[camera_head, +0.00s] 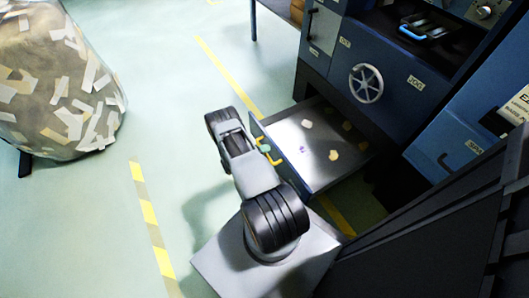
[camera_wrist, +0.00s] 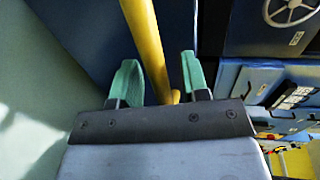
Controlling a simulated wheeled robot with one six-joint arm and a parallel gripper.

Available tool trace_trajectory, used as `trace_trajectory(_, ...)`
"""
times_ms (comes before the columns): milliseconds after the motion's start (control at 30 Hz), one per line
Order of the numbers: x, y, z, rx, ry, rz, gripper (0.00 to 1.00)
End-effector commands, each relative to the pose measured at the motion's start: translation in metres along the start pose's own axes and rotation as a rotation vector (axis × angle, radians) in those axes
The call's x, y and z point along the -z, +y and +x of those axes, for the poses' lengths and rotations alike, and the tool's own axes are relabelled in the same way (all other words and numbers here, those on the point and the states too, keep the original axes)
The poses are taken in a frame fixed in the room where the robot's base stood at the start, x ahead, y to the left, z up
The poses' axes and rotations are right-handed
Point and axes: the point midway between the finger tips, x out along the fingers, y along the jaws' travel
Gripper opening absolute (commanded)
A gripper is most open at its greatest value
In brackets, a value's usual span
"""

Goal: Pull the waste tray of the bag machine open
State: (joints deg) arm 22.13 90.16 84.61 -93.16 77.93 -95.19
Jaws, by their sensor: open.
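The waste tray (camera_head: 318,143) stands out from the bottom of the blue bag machine (camera_head: 345,65) in the head view. Its floor is bare metal with several paper scraps on it. The tray has a blue front panel and a yellow handle (camera_head: 275,160). My gripper (camera_head: 266,148) is at this handle, on the outer side of the front panel. In the wrist view, my gripper (camera_wrist: 160,78) has its green fingers apart, with the yellow handle (camera_wrist: 146,45) running between them. I cannot tell whether either finger touches it.
A large clear bag of paper scraps (camera_head: 60,75) stands at the left. Yellow striped tape (camera_head: 149,212) marks the pale floor, which is open between bag and tray.

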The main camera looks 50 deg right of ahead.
Motion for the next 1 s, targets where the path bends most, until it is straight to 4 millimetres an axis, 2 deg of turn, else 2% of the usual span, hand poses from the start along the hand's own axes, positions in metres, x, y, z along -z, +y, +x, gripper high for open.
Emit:
trace_trajectory(267, -0.001, -0.001, -0.008, 0.000, -0.003, -0.001, 0.42)
trace_trajectory(367, -0.001, -0.002, -0.022, 0.000, -0.005, -0.002, 0.42)
trace_trajectory(700, -0.001, -0.002, -0.091, 0.000, -0.005, -0.002, 0.42)
trace_trajectory(1000, -0.001, -0.001, -0.130, 0.000, -0.002, 0.001, 0.42)
